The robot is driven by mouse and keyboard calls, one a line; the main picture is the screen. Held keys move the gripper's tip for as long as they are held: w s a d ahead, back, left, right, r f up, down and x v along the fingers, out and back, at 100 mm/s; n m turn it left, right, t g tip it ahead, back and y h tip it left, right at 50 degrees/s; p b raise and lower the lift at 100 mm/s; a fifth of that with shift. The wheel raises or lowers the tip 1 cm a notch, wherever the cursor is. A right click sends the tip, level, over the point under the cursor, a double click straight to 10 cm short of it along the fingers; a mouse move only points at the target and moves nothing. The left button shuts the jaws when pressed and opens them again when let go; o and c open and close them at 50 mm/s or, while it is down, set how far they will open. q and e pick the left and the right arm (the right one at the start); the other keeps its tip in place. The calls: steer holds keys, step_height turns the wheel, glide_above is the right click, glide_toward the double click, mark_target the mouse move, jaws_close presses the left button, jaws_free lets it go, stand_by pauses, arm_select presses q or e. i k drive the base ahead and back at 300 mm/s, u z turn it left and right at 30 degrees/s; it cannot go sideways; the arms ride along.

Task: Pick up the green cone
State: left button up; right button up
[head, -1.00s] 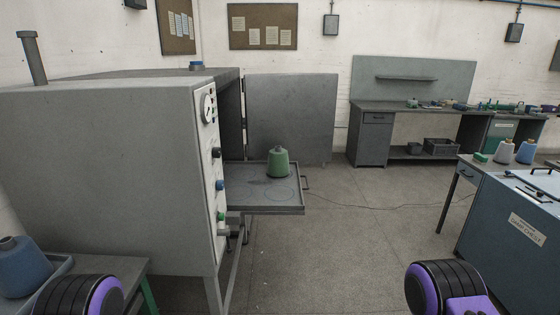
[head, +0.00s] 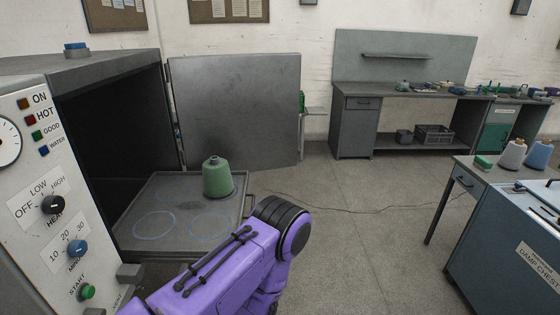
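The green cone (head: 218,178) stands upright on the pulled-out grey tray (head: 140,245) of the oven-like cabinet, toward the tray's far right part. A purple arm of mine with a black joint reaches in from the bottom of the head view, in front of the tray's near right corner. It stands apart from the cone in the picture. Neither of my grippers shows in the view, so their fingers cannot be seen.
The cabinet's control panel (head: 50,190) is close at the left, and its open door (head: 235,110) stands behind the tray. A blue damp chest (head: 510,240) is at the right, with white and blue cones near it.

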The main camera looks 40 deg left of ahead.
mark_target(218, 182)
steer(key=u, duration=0.05)
steer(key=i, duration=2.05)
steer(key=u, duration=1.2)
steer(key=i, duration=1.05)
steer(key=u, duration=1.1)
